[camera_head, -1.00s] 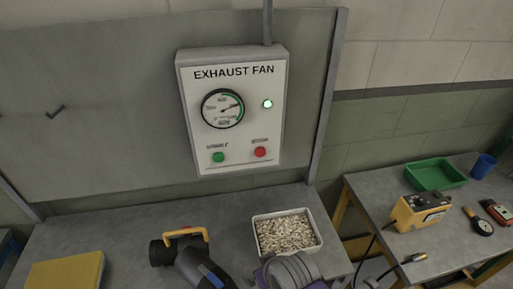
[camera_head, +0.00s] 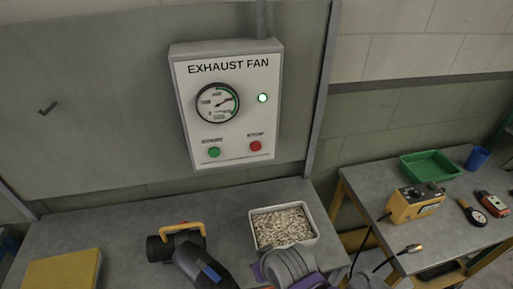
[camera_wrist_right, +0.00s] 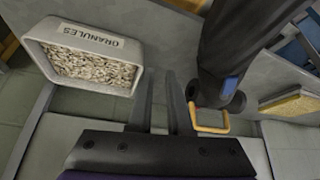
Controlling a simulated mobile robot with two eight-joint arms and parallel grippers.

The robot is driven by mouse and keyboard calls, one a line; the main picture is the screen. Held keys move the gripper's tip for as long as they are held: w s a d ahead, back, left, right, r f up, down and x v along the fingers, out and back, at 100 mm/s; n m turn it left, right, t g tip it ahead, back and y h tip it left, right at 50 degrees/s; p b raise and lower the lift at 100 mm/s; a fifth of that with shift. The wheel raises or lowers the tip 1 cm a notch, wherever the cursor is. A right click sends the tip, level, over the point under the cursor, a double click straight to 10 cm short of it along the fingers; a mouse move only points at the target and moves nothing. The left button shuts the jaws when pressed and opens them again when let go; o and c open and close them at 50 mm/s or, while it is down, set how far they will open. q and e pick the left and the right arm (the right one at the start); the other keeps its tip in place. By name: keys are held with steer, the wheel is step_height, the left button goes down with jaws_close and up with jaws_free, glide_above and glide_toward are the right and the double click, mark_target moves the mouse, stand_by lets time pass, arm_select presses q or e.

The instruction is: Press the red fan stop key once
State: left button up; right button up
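The red fan stop key (camera_head: 255,146) is a round button at the lower right of the white EXHAUST FAN panel (camera_head: 184,110) on the wall. A green key (camera_head: 214,152) sits to its left. The panel is not in that view. My left gripper is in neither view.
A tray of granules (camera_head: 253,234) stands on the bench below the panel; it also shows in the wrist view (camera_wrist_right: 137,85). A dark tubular device with a yellow handle (camera_head: 182,230) and a yellow box (camera_head: 62,270) stand left. A second bench (camera_head: 372,185) is at right.

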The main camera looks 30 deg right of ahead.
jaws_close()
stand_by(1.1)
